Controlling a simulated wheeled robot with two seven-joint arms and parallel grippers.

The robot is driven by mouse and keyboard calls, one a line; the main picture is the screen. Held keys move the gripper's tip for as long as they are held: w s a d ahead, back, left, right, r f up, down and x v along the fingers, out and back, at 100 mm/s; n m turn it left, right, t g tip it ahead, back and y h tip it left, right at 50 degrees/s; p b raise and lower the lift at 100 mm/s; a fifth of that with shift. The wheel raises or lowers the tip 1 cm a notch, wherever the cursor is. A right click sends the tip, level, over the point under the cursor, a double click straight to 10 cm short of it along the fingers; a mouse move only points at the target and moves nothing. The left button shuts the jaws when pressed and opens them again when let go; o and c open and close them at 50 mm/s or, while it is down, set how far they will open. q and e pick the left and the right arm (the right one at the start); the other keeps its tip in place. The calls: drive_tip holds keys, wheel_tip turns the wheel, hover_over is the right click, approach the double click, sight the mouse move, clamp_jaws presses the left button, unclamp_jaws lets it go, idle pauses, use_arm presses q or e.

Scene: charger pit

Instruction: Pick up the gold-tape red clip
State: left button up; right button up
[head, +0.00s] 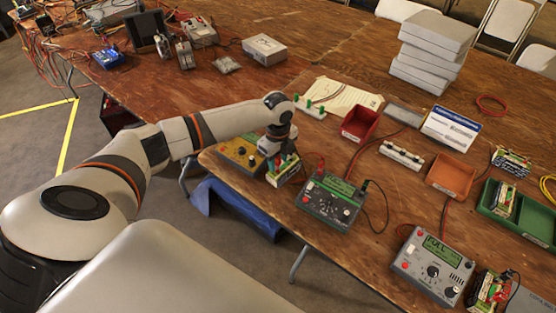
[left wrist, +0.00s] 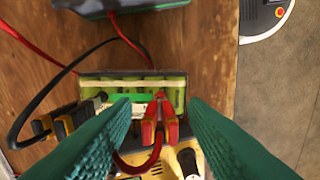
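A red clip (left wrist: 160,122) sits at the near edge of a green battery pack (left wrist: 130,88) in the left wrist view. A red lead curves down from it; I cannot make out gold tape for sure. My left gripper (left wrist: 160,104) is open, its two teal fingers on either side of the red clip with gaps to it. Black clips (left wrist: 62,124) are beside the left finger. In the head view my left gripper (head: 284,153) is low over the battery pack (head: 286,172), and the clip is hidden or too small to tell. My right gripper is not in view.
A yellow charger (head: 239,153) stands left of the pack and a dark green charger (head: 334,200) right of it. A grey charger (head: 432,264) and another battery pack (head: 488,292) are nearer. A red tray (head: 360,123) lies beyond. The table edge is close.

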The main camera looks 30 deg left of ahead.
sight(278, 157)
use_arm(q)
drive_tip(key=c, duration=0.9)
drive_tip(key=shift+o, duration=0.2)
drive_tip(key=shift+r, duration=0.1)
wheel_tip(278, 157, up, 10)
drive_tip(key=shift+f+b, duration=0.1)
drive_tip(key=shift+b, duration=0.35)
